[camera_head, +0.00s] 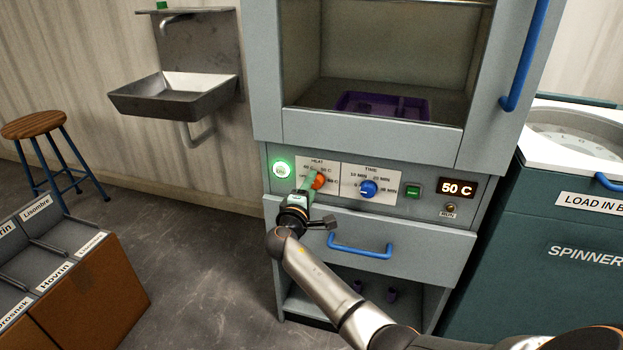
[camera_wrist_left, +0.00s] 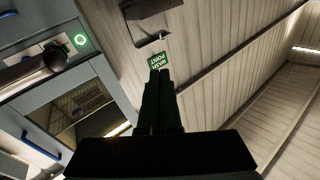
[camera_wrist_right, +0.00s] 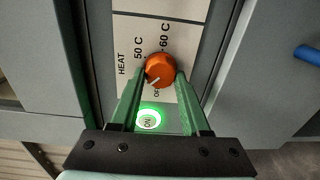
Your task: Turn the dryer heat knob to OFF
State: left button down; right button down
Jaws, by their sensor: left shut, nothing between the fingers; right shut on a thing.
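The orange heat knob (camera_wrist_right: 160,66) sits on the white HEAT panel and shows in the head view (camera_head: 319,180). Its white mark points to the lower left in the right wrist view, close to the partly covered OFF label (camera_wrist_right: 157,92). My right gripper (camera_wrist_right: 157,76) is shut on the knob, one green finger at each side; in the head view the gripper (camera_head: 312,184) reaches it from below. The dryer display (camera_head: 457,188) reads 50 C. My left gripper (camera_wrist_left: 160,80) is shut and empty in the left wrist view, away from the knob.
A lit green ON button (camera_head: 281,169) is left of the knob. The blue time knob (camera_head: 369,188) and a green button (camera_head: 413,191) are to its right. A drawer with a blue handle (camera_head: 360,250) lies below. The spinner (camera_head: 580,220) stands at right, the sink (camera_head: 175,95) at left.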

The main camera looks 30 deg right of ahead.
pick_arm(q)
jog(key=s+f+n+g+y+p, duration=0.1)
jog(key=s+f+g, duration=0.3)
jog(key=f, duration=0.5)
jog(key=s+f+n+g+y+p, duration=0.1)
jog(key=s+f+g+p, duration=0.2)
jog(key=f, duration=0.6)
jog(key=shift+s+f+n+g+p, duration=0.3)
jog(key=shift+s+n+g, duration=0.15)
jog(key=shift+g, duration=0.75)
pick_arm(e)
jog(key=shift+n, duration=4.1)
pick_arm(q)
jog(key=shift+d, duration=0.15)
pick_arm(e)
jog(key=shift+f, duration=0.1)
jog(key=shift+c, duration=1.9)
grip_release()
jog(key=shift+s+a+f, duration=0.1)
pick_arm(q)
jog(key=r+p, duration=0.2)
jog(key=shift+w+d+p, duration=0.1)
jog(key=shift+d+p, duration=0.1)
jog(key=shift+p, duration=0.1)
pick_arm(e)
jog(key=v, duration=1.2)
jog(key=shift+a, duration=0.2)
